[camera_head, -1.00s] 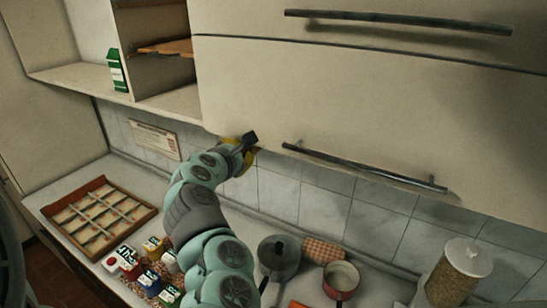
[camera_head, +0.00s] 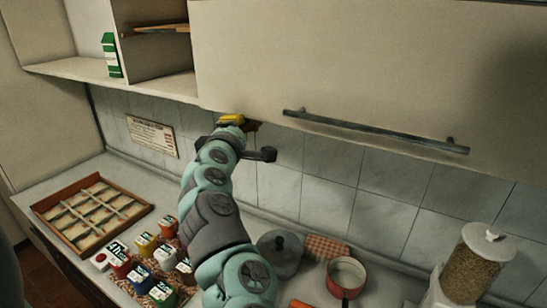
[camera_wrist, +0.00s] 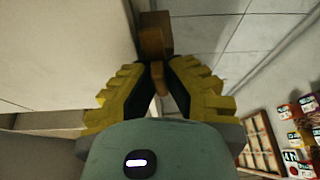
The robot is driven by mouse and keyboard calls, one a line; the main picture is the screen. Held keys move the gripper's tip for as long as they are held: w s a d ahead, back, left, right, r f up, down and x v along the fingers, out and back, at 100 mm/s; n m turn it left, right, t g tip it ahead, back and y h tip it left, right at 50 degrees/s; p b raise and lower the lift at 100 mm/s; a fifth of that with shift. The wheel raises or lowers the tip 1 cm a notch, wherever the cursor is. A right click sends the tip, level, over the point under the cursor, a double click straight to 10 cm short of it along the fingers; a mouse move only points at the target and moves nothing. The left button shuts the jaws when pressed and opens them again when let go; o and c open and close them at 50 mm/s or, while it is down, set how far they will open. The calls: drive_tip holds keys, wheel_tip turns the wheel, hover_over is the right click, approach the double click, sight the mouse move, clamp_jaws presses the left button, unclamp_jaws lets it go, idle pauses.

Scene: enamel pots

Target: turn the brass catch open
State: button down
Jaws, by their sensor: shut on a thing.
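The brass catch (camera_wrist: 155,38) is a small brown-gold piece at the cabinet's lower edge. In the wrist view, its lower part passes down between the yellow fingertips of my gripper (camera_wrist: 158,76). My gripper is shut on this part. In the head view, my gripper (camera_head: 232,121) is under the cabinet's bottom edge, and a bit of the catch (camera_head: 253,127) shows just right of it. The catch's exact angle is hard to tell.
The cream cabinet front (camera_head: 350,60) has a dark bar handle (camera_head: 370,132). Below stand a grey lidded pot (camera_head: 280,252), a red pot (camera_head: 346,276), a jar (camera_head: 476,265), several small cartons (camera_head: 140,275) and a wooden tray (camera_head: 92,210). A sign (camera_head: 152,137) hangs on the tiles.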

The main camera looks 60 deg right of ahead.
drive_tip(key=shift+f+m+b, duration=0.2)
drive_tip(key=shift+m+b, duration=0.4)
drive_tip(key=shift+r, duration=0.1)
drive_tip(key=c, duration=1)
unclamp_jaws()
drive_tip(key=shift+r, duration=0.1)
drive_tip(key=shift+v, duration=3.7)
drive_tip(key=shift+f, duration=0.2)
